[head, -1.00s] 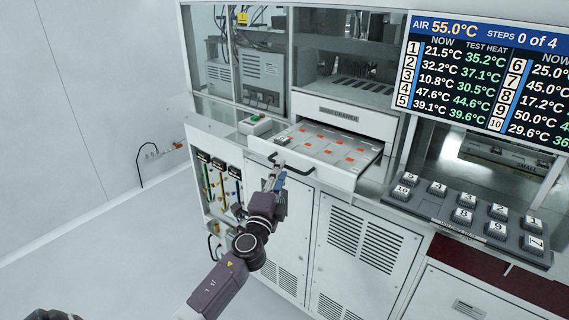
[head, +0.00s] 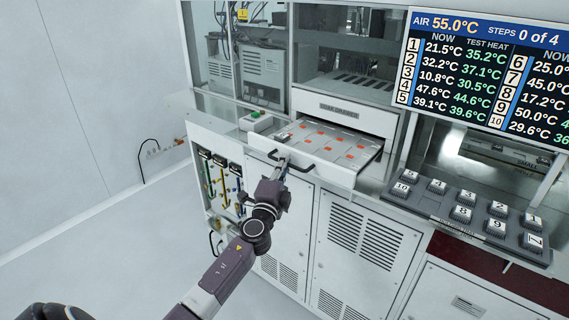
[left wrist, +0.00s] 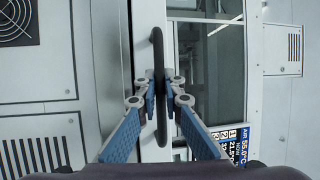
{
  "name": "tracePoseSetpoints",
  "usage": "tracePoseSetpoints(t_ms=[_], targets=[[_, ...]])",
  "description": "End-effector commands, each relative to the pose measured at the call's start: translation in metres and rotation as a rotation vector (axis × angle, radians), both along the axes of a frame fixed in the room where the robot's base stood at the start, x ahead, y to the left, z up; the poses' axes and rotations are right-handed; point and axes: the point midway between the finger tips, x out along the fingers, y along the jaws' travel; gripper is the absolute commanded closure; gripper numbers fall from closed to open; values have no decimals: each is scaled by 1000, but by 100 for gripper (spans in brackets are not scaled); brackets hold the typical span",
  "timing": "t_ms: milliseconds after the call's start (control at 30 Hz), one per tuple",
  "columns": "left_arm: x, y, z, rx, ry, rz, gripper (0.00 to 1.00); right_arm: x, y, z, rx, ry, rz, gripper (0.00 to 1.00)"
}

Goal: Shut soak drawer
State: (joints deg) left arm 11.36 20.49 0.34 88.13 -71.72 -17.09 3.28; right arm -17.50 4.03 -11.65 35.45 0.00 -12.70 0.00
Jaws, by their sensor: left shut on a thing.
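The soak drawer (head: 335,175) stands pulled out of the machine in the head view, below a label plate reading "SOAK DRAWER" (head: 339,112). Its flat inside has rows of orange-marked places. A dark bar handle (head: 301,170) is on its front; the handle also shows upright in the left wrist view (left wrist: 157,60). My left gripper (head: 284,163) is shut on the handle, with its blue fingers on either side of it in the left wrist view (left wrist: 161,85). The fingers hide part of the handle. My right gripper does not show.
A dark tray with numbered blocks (head: 465,214) lies on the counter to the right. A temperature screen (head: 490,80) hangs above it. Cabinet doors are below; open floor lies to the left.

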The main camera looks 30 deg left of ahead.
Motion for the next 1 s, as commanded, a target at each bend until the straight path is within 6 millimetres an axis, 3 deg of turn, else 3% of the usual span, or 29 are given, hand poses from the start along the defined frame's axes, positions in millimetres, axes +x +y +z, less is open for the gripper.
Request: tracePoseSetpoints(t_ms=[267, 700, 1000], targets=[[1, 1, -1, -1, 1, 2, 100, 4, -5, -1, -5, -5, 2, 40], [48, -2, -2, -2, 0, 4, 100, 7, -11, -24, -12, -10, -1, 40], [49, -3, -2, -1, 3, 4, 100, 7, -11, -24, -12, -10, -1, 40]])
